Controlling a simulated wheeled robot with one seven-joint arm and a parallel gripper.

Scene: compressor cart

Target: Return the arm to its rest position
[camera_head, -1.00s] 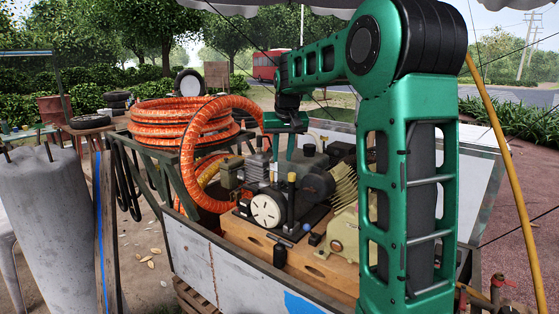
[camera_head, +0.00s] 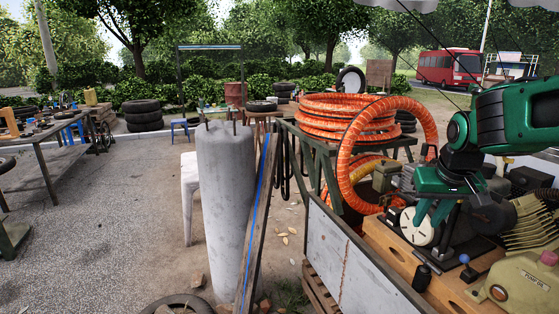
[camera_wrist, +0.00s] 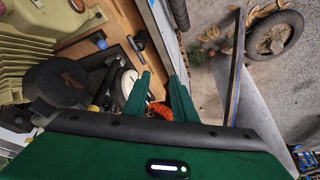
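My green gripper (camera_head: 430,218) hangs from my green arm (camera_head: 505,112) at the right of the head view, over the compressor cart. Its two fingers point down, with the machine's white round cover (camera_head: 417,226) behind them. In the wrist view my gripper (camera_wrist: 161,78) shows two green fingers with a gap between them. Nothing is held in the gap; an orange hose end (camera_wrist: 160,111) shows beyond it. Most of my arm is out of the head view.
The cart's white side panel (camera_head: 340,260) and wooden base (camera_head: 400,258) lie below my gripper. Coiled orange hose (camera_head: 345,117) is just left of it. A concrete pillar (camera_head: 224,205) stands farther left. Open paved ground (camera_head: 110,215) stretches left, towards a workbench (camera_head: 40,150).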

